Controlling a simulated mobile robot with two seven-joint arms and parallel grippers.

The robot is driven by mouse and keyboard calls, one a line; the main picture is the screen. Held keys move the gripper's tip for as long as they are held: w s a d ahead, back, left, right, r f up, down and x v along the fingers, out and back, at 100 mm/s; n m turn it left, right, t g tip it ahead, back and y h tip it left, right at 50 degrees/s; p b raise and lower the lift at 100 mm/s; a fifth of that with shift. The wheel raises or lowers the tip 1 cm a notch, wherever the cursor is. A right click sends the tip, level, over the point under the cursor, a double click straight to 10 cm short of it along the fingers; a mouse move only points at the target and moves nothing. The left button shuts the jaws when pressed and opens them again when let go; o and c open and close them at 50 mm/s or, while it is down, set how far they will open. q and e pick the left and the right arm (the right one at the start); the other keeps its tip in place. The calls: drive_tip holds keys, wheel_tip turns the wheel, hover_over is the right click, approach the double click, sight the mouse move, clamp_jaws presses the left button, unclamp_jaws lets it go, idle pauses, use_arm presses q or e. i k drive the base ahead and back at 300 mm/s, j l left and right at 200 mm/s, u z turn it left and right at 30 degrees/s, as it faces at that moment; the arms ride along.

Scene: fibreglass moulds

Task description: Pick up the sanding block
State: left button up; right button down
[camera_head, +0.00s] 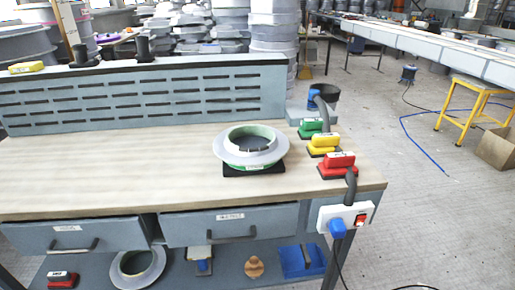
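Three block-shaped tools, which look like sanding blocks, lie in a row at the right end of the wooden bench top (110,170): a green block (312,127), a yellow block (324,145) and a red block (337,164). Each has a dark underside and a pale label too small to read. Another red block (62,279) lies on the lower shelf at the left. A yellow block (26,67) lies on the bench's back ledge at far left. I cannot tell which block the task means. Neither of my grippers is in view.
A round flanged mould (251,146) sits on a black pad left of the blocks. A dark hose (351,187) hangs by the red block, near a white power strip (345,217) with a blue plug. The bench top's left half is clear. A yellow stool (477,103) stands at right.

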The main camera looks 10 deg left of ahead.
sight(321, 144)
drive_tip(key=u, duration=0.55)
drive_tip(key=l+u, duration=0.45)
drive_tip(key=i+l+u, duration=0.1)
drive_tip(key=l+u, duration=0.45)
drive_tip(key=l, duration=0.25)
drive_tip(key=k+l+u, duration=0.15)
drive_tip(key=l, duration=0.2)
